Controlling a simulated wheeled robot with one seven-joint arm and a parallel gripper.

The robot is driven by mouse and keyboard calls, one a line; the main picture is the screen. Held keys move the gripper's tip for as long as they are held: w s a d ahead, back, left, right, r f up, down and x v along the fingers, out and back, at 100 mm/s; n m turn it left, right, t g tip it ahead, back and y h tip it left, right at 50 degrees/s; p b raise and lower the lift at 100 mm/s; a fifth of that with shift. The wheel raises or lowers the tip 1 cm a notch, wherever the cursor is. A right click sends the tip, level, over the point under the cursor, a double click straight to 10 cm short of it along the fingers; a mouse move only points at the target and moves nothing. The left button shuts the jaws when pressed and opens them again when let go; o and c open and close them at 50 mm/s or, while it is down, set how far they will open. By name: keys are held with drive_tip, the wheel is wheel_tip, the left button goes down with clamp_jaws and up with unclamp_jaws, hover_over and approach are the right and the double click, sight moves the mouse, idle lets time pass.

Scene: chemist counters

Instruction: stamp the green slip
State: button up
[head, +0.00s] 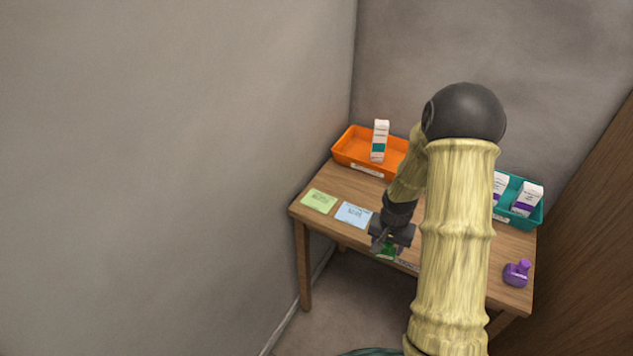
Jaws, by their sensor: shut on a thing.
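The green slip (319,201) lies flat at the left end of the wooden counter, and nothing covers it. My gripper (386,246) is by the front edge of the counter, to the right of the green slip and apart from it. It is shut on a small dark green object (388,249), which looks like a green stamp and is partly hidden by the fingers. A purple stamp (517,273) stands at the right end of the counter.
A blue slip (353,214) lies between the green slip and my gripper. An orange tray (350,150) holding a white box (380,141) stands at the back left. A teal tray (530,218) with white-and-purple boxes is at the back right. My arm hides the counter's middle.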

drive_tip(key=a+f+n, duration=0.5)
drive_tip(key=a+f, duration=0.3)
drive_tip(key=f, duration=0.1)
drive_tip(key=shift+a+n+y, duration=0.15)
drive_tip(key=shift+n+y, duration=0.15)
